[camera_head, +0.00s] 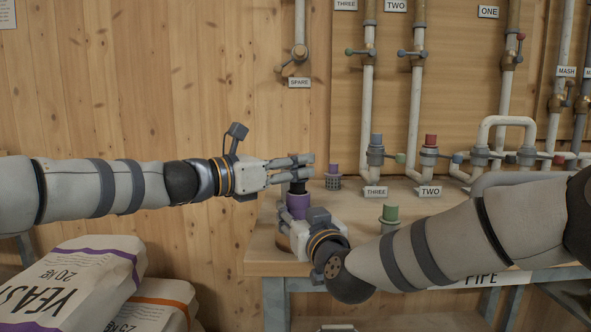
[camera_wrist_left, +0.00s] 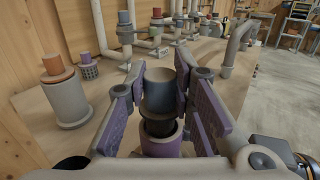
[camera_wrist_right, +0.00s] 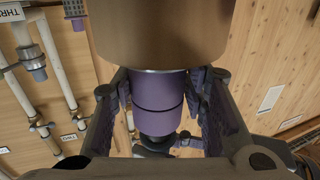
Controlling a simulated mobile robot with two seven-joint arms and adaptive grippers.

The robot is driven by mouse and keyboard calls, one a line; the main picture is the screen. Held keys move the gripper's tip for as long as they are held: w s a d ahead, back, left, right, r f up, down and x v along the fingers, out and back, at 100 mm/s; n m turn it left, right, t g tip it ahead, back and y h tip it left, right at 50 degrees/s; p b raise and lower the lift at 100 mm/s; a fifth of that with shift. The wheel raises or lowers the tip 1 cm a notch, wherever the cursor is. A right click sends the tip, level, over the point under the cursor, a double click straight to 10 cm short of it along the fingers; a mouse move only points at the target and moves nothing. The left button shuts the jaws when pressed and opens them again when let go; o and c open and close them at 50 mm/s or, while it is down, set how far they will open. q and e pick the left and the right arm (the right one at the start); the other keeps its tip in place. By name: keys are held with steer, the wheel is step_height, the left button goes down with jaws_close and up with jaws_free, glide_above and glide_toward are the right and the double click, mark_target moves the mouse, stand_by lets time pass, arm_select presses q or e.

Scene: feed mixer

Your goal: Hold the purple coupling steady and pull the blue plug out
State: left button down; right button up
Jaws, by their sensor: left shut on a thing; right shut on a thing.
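The purple coupling (camera_head: 298,206) stands upright at the left end of the bench. It also shows in the left wrist view (camera_wrist_left: 162,146) and, inverted, in the right wrist view (camera_wrist_right: 158,104). My right gripper (camera_head: 299,226) is shut around the coupling from the front right. My left gripper (camera_head: 297,166) is shut on the plug (camera_wrist_left: 160,92), directly above the coupling. The plug looks dark slate grey-blue with a paler top. A black ring shows between plug and coupling in the left wrist view. I cannot tell how deep the plug sits.
A purple-topped grid cup (camera_head: 333,180) stands just behind the coupling. A green-topped fitting (camera_head: 390,214) is to the right, beside my right arm. Capped pipes labelled THREE (camera_head: 376,152) and TWO (camera_head: 429,152) stand farther back. Yeast sacks (camera_head: 85,275) lie below left.

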arm_select(q)
steer(key=shift+r, duration=2.45)
arm_select(e)
steer(key=shift+f, duration=0.15)
steer(key=o, duration=1.4)
steer(key=shift+o, duration=0.2)
